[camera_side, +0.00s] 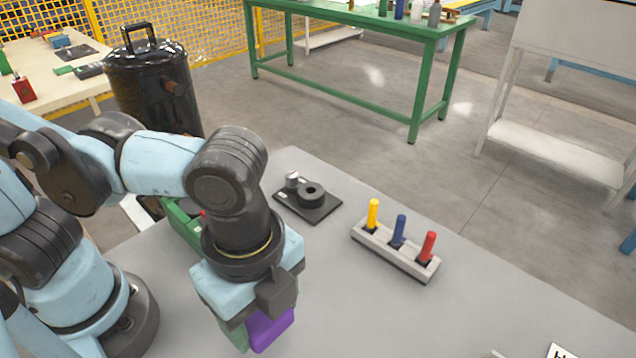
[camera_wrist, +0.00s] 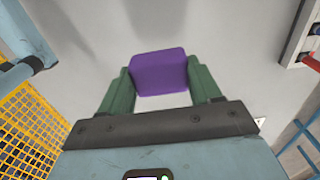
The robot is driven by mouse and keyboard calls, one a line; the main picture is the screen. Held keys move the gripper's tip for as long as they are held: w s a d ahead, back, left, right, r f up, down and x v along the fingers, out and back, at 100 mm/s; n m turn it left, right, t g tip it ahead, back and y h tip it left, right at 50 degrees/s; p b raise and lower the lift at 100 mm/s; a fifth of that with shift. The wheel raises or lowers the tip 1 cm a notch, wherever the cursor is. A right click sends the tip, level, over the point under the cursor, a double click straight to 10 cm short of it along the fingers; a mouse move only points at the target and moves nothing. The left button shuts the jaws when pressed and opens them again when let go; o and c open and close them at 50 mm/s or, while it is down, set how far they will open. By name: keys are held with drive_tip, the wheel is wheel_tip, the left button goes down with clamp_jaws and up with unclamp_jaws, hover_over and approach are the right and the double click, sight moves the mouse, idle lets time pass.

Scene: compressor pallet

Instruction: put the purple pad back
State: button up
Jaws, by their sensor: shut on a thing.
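The purple pad (camera_side: 268,328) is a block held between the green fingers of my gripper (camera_side: 250,332) in the side view. In the wrist view the purple pad (camera_wrist: 160,72) sits between both green fingers of my gripper (camera_wrist: 161,90), which touch its two sides. The gripper points down over the grey table. I cannot tell how far the pad is above the table. The arm hides part of the table behind it.
A grey rack (camera_side: 395,250) holds yellow, blue and red handled tools upright. A dark plate (camera_side: 308,199) with a black ring and a small metal part lies behind. A green bin (camera_side: 184,224) is partly hidden by my arm. The table's right front (camera_side: 480,310) is mostly clear.

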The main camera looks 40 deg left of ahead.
drive_tip(key=shift+s+d, duration=0.35)
drive_tip(key=shift+s, duration=0.15)
hover_over(302, 301)
wheel_tip(302, 301, down, 7)
drive_tip(key=shift+s+r, duration=0.1)
drive_tip(key=shift+r, duration=0.1)
drive_tip(key=shift+f, duration=2.05)
drive_tip(key=shift+f, duration=0.15)
drive_tip(key=o, duration=1)
